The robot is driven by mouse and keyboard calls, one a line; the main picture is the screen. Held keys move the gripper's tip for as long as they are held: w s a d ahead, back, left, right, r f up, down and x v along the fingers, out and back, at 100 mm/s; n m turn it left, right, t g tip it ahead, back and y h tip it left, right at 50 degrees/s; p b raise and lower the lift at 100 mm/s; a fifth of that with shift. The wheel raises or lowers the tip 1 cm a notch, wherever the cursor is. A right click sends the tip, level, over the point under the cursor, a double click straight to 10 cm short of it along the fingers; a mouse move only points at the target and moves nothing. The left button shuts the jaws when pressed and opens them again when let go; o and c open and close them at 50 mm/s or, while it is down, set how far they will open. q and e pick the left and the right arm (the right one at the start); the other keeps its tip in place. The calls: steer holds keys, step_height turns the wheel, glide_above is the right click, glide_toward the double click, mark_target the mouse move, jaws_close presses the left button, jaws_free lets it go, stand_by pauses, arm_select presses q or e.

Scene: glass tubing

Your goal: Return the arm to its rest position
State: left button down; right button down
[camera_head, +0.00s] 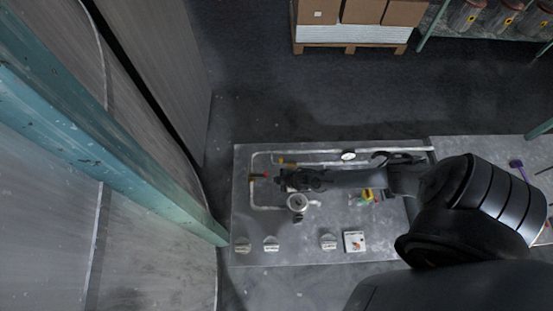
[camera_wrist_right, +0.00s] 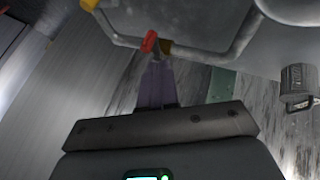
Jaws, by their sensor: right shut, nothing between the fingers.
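My right arm reaches in from the lower right in the head view. Its gripper (camera_head: 279,181) is over the left part of the grey table (camera_head: 300,255), beside the tubing loop (camera_head: 252,196). In the right wrist view the fingers (camera_wrist_right: 157,68) are together and empty. Their tips appear close to a red valve handle (camera_wrist_right: 149,41) on the tubing; I cannot tell whether they touch. The red handle (camera_head: 265,173) and its brass valve (camera_head: 256,177) also show just left of the gripper in the head view. My left gripper is not in view.
A round gauge (camera_head: 348,155) sits on the upper pipe. A teal beam (camera_head: 150,175) and wall panels stand left.

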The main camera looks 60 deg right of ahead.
steer(key=shift+s+r, duration=0.4)
steer(key=shift+r, duration=0.05)
